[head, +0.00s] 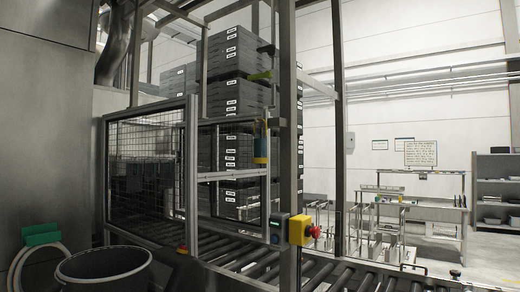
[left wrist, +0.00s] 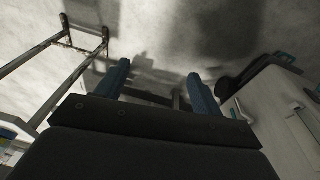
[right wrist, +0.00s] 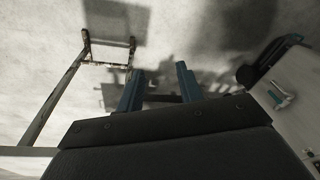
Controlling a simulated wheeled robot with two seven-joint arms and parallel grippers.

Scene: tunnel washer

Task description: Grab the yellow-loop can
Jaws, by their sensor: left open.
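A small blue-grey can with a yellow loop (head: 261,143) hangs at the upright post of the mesh fence, right of centre in the head view. What holds it there is too small to tell. Neither gripper shows in the head view, and the can shows in neither wrist view. My left gripper (left wrist: 158,82) has its two blue fingers wide apart with nothing between them, over grey floor. My right gripper (right wrist: 157,78) also has a gap between its blue fingers and holds nothing.
A mesh guard (head: 145,165) stands before stacked grey crates (head: 240,95). A roller conveyor (head: 350,275) runs along the bottom right. A yellow box with a red button (head: 299,228) stands below the can. A dark bin (head: 103,268) is at lower left. A metal-framed stand (right wrist: 107,50) shows near my right gripper.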

